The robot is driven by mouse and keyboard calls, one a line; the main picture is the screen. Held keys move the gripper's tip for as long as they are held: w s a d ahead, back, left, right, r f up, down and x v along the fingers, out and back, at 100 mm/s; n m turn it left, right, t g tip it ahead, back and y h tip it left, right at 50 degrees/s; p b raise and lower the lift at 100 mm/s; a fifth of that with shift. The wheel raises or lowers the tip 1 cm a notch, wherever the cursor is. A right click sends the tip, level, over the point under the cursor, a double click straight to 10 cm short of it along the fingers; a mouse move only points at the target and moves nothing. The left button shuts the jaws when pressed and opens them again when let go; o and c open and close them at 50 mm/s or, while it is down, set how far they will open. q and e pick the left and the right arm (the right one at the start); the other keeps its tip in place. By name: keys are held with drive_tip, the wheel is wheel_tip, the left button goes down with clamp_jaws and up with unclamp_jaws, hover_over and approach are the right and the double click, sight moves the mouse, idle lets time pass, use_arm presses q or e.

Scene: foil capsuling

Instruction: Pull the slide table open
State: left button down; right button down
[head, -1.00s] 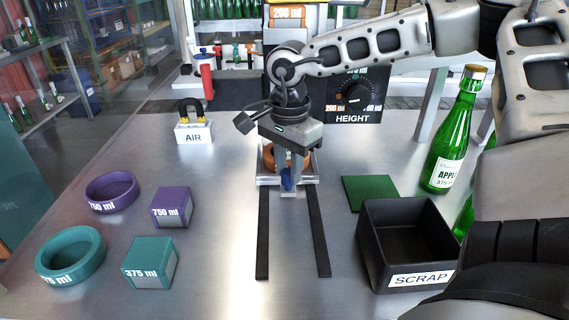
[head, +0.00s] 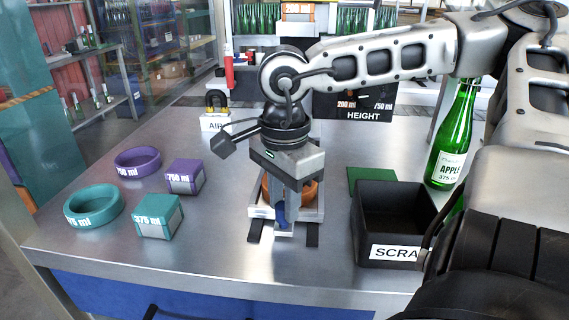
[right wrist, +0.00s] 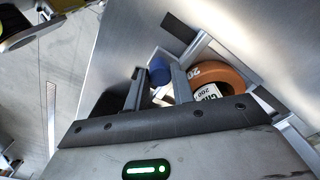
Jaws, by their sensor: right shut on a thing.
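The slide table (head: 312,213) is a pale metal plate on two dark rails (head: 312,236), near the front of the workbench. A blue handle (head: 281,213) is at the slide table's front and shows in the right wrist view (right wrist: 159,68). My right gripper (head: 280,205) points down and is shut on the handle, its fingers either side of it. My gripper hides part of the plate and ring. My left gripper is not in view.
A black SCRAP bin (head: 398,227) stands close to the right of the rails, with a green pad (head: 370,181) behind it. Purple and teal rings and blocks (head: 158,216) are at the left. A green bottle (head: 452,140) stands at the right. The bench's front edge is close.

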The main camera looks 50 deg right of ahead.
drive_tip(key=shift+s+a+b, duration=0.35)
drive_tip(key=shift+s+a, duration=0.35)
drive_tip(key=shift+a, duration=0.25)
drive_tip(key=c, duration=1.2)
unclamp_jaws()
drive_tip(key=shift+o, duration=0.2)
drive_tip(key=shift+r, duration=0.15)
wheel_tip(320, 180, up, 16)
drive_tip(key=shift+p, duration=0.45)
